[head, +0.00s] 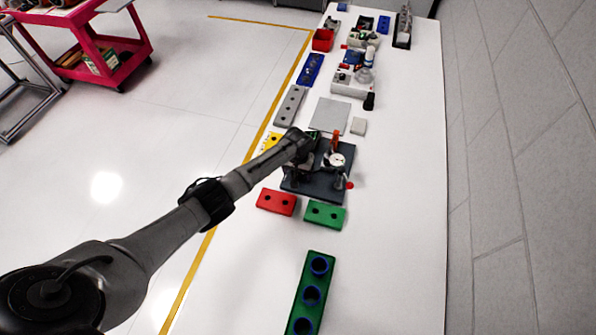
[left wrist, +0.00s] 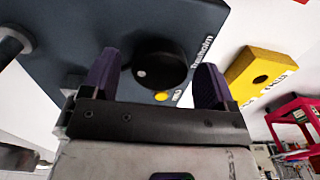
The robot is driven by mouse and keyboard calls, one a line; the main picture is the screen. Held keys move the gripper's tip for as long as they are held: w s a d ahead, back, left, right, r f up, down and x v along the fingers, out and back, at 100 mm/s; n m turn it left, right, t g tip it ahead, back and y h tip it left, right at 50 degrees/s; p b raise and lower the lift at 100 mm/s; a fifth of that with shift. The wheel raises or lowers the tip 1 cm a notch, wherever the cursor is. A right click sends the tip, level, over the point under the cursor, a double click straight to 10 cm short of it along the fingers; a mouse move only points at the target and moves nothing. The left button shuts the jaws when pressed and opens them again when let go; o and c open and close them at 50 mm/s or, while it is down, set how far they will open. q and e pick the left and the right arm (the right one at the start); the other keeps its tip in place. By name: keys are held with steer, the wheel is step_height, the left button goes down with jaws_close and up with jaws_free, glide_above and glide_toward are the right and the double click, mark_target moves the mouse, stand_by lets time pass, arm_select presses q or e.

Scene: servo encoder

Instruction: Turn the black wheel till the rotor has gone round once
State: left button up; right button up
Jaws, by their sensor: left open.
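The black wheel (left wrist: 158,70) shows in the left wrist view on a dark blue-grey panel (left wrist: 60,40), with a small pale dot on its face. My left gripper (left wrist: 158,62) is open, with one dark purple finger on each side of the wheel; whether either finger touches it I cannot tell. In the head view my left gripper (head: 303,140) is over the dark device base (head: 318,187) and hides the wheel. A round white dial (head: 337,160) stands on the device to its right. I cannot make out which part is the rotor. My right gripper is not in view.
A yellow block (left wrist: 262,75) is beside the panel. A red block (head: 276,202) and a green block (head: 325,215) lie in front of the device. A long green holder with blue rings (head: 311,295) is nearer. The white table (head: 400,230) is clear on the right.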

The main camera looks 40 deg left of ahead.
arm_select(q)
steer(key=shift+c, duration=0.5)
steer(key=c, duration=0.8)
